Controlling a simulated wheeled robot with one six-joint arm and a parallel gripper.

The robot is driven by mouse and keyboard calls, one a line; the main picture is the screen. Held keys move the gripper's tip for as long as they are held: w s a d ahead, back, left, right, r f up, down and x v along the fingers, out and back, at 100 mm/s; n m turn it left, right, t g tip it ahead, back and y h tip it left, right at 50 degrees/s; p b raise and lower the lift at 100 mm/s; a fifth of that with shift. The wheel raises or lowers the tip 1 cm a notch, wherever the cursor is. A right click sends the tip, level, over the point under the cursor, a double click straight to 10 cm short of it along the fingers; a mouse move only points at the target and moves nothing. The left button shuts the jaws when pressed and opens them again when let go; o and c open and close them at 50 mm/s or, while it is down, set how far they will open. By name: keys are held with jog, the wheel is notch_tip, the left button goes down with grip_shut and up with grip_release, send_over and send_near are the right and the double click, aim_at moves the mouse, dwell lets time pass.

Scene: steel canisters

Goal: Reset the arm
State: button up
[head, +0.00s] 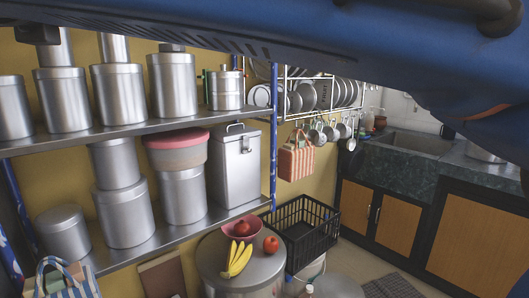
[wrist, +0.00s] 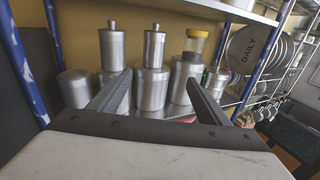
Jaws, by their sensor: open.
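My gripper (wrist: 158,95) shows in the wrist view with its two dark fingers spread wide apart. It is open, and nothing is between the fingers. Beyond it, several steel canisters (wrist: 152,88) stand on a shelf against a yellow wall, apart from the fingers. In the head view, my blue arm crosses the top and upper right of the picture, and the gripper is not seen there.
A steel shelf rack (head: 160,128) with canisters fills the left. A large drum (head: 215,272) bears bananas (head: 236,259), a red bowl (head: 240,229) and a tomato (head: 271,245). A black crate (head: 304,233) stands beside it. A sink counter (head: 440,172) is at right.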

jog(key=w+d+f+m+g+h, duration=0.2)
jog(key=w+d+f+m, duration=0.3)
jog(key=d+f, duration=0.5)
jog(key=w+d+f+m+g+h, duration=0.2)
jog(key=w+d+f+m, duration=0.3)
jog(key=d, duration=0.9)
jog(key=w+d+f+m+g+h, duration=0.2)
jog(key=w+d+f+m+h, duration=0.3)
jog(key=d+f, duration=0.55)
jog(key=s+d+f+m+g+y, duration=0.1)
jog(key=s+d+f+m, duration=0.25)
jog(key=d+f, duration=0.2)
jog(key=s+d+f+m+g, duration=0.2)
jog(key=s+d+f+m, duration=0.15)
jog(key=d, duration=0.25)
jog(key=s+d+f+m+g+y, duration=0.1)
jog(key=s+d+f+m, duration=0.2)
jog(key=d+f+m, duration=0.25)
jog(key=s+d+f+m+g+y, duration=0.1)
jog(key=s+d+f+m, duration=0.2)
jog(key=s+f+m, duration=0.2)
jog(key=s+d+f+m+g, duration=0.1)
jog(key=s+d+f+m, duration=0.2)
jog(key=s+f+m, duration=0.3)
notch_tip(320, 180, down, 3)
jog(key=shift+s+f+y, duration=0.1)
jog(key=shift+s+y, duration=0.3)
jog(key=shift+m, duration=0.25)
